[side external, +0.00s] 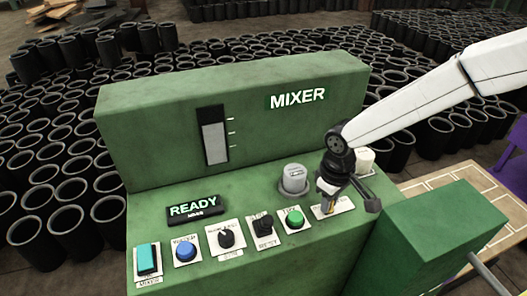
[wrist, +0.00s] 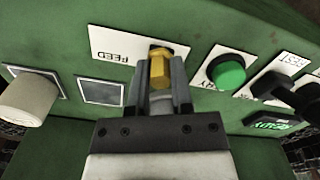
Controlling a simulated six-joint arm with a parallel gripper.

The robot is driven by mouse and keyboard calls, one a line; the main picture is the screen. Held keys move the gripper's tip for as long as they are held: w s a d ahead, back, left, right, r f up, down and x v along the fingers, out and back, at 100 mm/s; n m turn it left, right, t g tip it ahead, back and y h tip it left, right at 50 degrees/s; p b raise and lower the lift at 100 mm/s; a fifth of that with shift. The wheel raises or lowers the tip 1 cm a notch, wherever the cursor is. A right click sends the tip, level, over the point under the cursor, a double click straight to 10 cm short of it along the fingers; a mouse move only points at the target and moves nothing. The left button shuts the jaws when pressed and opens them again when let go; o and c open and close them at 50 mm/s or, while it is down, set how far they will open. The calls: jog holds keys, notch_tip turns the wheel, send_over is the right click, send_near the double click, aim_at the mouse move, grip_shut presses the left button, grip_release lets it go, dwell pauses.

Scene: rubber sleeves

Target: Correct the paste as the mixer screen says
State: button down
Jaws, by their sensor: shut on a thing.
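The green mixer (side external: 150,110) has a small dark screen (side external: 194,208) that reads READY in green, with a smaller line below that I cannot read. A tall gauge (side external: 214,140) on its upright face shows a pale column below the top marks. My gripper (side external: 328,190) is at the right end of the control row. In the wrist view my gripper (wrist: 160,78) is shut on a yellow faceted knob (wrist: 160,66) at the plate marked FEED (wrist: 118,50).
The green button (side external: 295,218) sits just left of my gripper. Further left are two black knobs (side external: 264,224) (side external: 226,236), a blue button (side external: 185,250) and a teal switch (side external: 147,258). A grey capped cylinder (side external: 293,179) and a white one (side external: 365,159) stand behind.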

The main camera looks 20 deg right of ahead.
jog(key=shift+a, duration=0.25)
jog(key=c, duration=0.8)
grip_release()
jog(key=shift+o, duration=1.4)
jog(key=shift+r, duration=0.15)
jog(key=shift+r, duration=3.8)
jog(key=shift+d, duration=0.1)
